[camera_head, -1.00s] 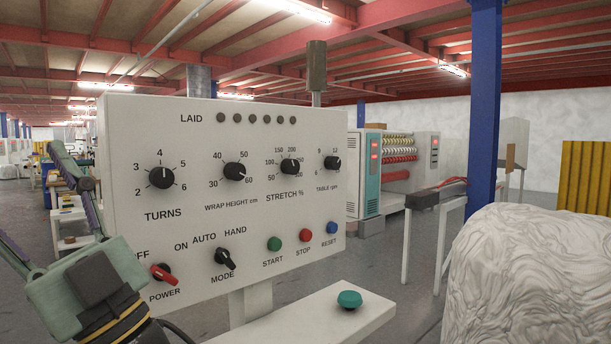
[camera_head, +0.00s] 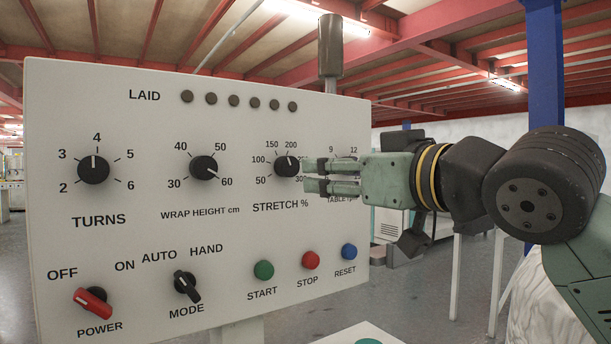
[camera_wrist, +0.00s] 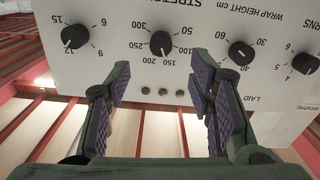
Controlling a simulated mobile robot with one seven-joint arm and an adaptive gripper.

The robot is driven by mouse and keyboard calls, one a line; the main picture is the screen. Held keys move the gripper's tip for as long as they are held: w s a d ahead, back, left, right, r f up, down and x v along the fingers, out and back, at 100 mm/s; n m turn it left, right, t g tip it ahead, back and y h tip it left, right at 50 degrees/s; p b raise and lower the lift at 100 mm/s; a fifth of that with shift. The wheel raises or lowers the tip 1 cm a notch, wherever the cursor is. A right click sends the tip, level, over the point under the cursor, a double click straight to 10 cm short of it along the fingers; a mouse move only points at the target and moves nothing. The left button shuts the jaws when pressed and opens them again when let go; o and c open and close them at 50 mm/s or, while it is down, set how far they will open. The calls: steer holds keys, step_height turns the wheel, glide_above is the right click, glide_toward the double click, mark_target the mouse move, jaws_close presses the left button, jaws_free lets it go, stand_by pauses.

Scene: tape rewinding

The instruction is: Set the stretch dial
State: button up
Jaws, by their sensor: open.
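The stretch dial (camera_head: 287,166) is a round black knob with a white pointer line on the white control panel (camera_head: 150,232). Its pointer is up, around the 150 and 200 marks. The dial also shows in the wrist view (camera_wrist: 163,43), upside down, just beyond and between the fingers. My gripper (camera_head: 307,176) is open and comes in from the right, its fingertips close to the dial's right side in the head view. In the wrist view my gripper (camera_wrist: 160,78) has nothing between its purple-padded fingers. I cannot tell whether it touches the panel.
The turns dial (camera_head: 93,169) and wrap height dial (camera_head: 203,168) are to the left. The table rpm dial (camera_wrist: 75,37) is mostly hidden behind my gripper in the head view. Below are the red power switch (camera_head: 93,301), mode switch (camera_head: 187,285) and green start button (camera_head: 264,270).

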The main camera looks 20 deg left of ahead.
mark_target(292, 170)
steer(key=p+x, duration=0.1)
steer(key=x, duration=0.9)
steer(key=shift+w+a+p, duration=0.15)
steer(key=shift+a+p, duration=0.1)
steer(key=shift+p, duration=0.05)
steer(key=shift+c, duration=0.4)
steer(key=c, duration=1.1)
